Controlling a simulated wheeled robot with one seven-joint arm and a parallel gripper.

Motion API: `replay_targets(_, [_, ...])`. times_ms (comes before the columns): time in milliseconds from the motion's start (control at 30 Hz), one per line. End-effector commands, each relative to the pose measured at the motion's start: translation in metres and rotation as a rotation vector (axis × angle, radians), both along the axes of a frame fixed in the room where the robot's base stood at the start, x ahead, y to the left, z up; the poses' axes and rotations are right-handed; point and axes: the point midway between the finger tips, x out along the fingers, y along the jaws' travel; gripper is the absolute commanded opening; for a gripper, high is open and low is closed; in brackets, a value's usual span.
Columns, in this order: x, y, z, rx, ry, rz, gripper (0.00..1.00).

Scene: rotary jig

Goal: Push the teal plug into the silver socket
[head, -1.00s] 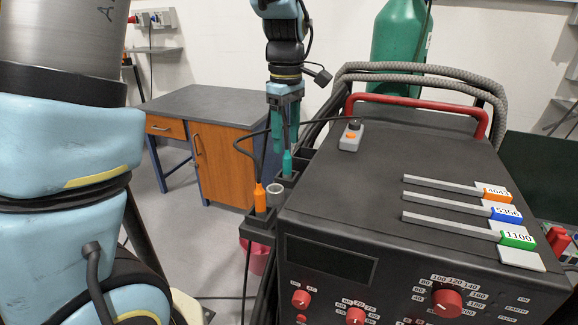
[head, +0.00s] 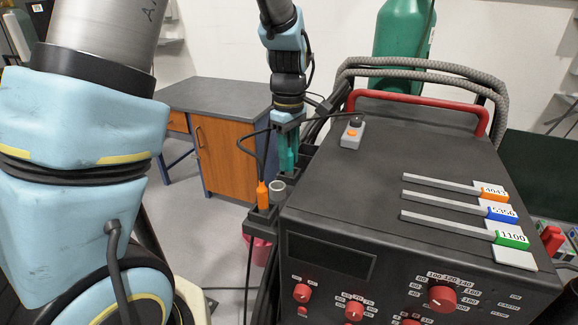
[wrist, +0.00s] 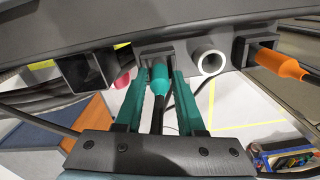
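The teal plug (wrist: 159,78) sits in a dark square holder (wrist: 150,52), with its cable trailing from its back end between my fingers. In the head view it is mostly hidden by my fingers. The silver socket (wrist: 209,60) is a round open tube just right of the plug in the wrist view; it also shows in the head view (head: 277,190) and looks empty. My gripper (wrist: 159,85) is open, with its teal fingers on either side of the plug and gaps showing. In the head view my gripper (head: 288,160) is lowered over the holder.
An orange plug (wrist: 278,62) stands in another holder beyond the socket; its cable loops near my gripper. An empty dark holder (wrist: 90,70) is on the other side. The large black machine (head: 400,160) with a red handle stands close on the right. A grey-topped desk (head: 215,95) is behind.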

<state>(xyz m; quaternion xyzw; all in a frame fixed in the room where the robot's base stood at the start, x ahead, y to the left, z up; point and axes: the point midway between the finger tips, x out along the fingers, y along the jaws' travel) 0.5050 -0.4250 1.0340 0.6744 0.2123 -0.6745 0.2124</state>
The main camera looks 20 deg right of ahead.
Motion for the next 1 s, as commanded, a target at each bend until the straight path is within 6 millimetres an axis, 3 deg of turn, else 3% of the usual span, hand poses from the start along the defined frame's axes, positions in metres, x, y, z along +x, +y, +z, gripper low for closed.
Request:
replay_targets(67, [0.000, 0.000, 0.000, 0.000, 0.000, 0.000, 0.28])
replay_targets(300, [0.000, 0.000, 0.000, 0.000, 0.000, 0.000, 0.01])
replay_targets(800, [0.000, 0.000, 0.001, -0.001, -0.001, 0.000, 0.00])
replay_targets(1000, [0.001, -0.001, 0.022, -0.004, -0.005, -0.002, 0.00])
